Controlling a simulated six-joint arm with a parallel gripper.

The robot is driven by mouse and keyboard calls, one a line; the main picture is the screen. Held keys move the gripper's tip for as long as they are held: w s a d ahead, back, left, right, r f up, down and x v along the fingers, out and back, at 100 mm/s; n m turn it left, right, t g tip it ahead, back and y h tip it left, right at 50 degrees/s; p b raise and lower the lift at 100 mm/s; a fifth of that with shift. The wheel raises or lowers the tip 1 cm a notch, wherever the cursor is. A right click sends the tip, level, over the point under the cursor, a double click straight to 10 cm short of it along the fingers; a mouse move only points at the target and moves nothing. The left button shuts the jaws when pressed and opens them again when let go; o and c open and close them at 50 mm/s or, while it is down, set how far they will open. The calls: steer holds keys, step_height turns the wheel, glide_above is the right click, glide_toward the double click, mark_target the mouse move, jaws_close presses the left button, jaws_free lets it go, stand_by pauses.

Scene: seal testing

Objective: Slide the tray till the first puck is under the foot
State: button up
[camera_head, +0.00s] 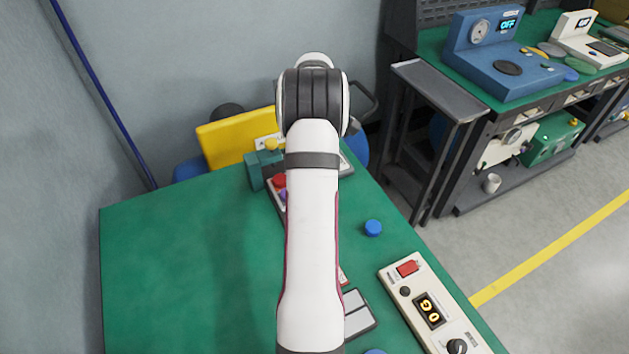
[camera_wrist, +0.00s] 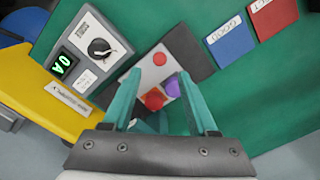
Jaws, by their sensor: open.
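In the wrist view a pale tray (camera_wrist: 151,73) on a dark base carries a red puck (camera_wrist: 154,99) and a purple puck (camera_wrist: 172,86). A smaller red spot (camera_wrist: 160,59) shows near its far end. My gripper (camera_wrist: 158,75) is open, its teal fingers on either side of the pucks in the picture, holding nothing. Whether they touch the tray, I cannot tell. In the head view the red puck (camera_head: 279,181) and purple puck (camera_head: 283,194) show beside my arm, which hides most of the tray. A teal device (camera_head: 258,172) with a yellow top stands behind them. No foot is clearly visible.
Blue (camera_wrist: 229,44) and red (camera_wrist: 272,14) pads lie right. A blue disc (camera_head: 373,228) and a control panel (camera_head: 403,290) lie right of my arm. The left table is clear.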

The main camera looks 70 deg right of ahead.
step_height(320, 180, down, 6)
steer(key=shift+f, duration=0.2)
jaws_close()
steer(key=shift+r, duration=0.1)
stand_by(1.3)
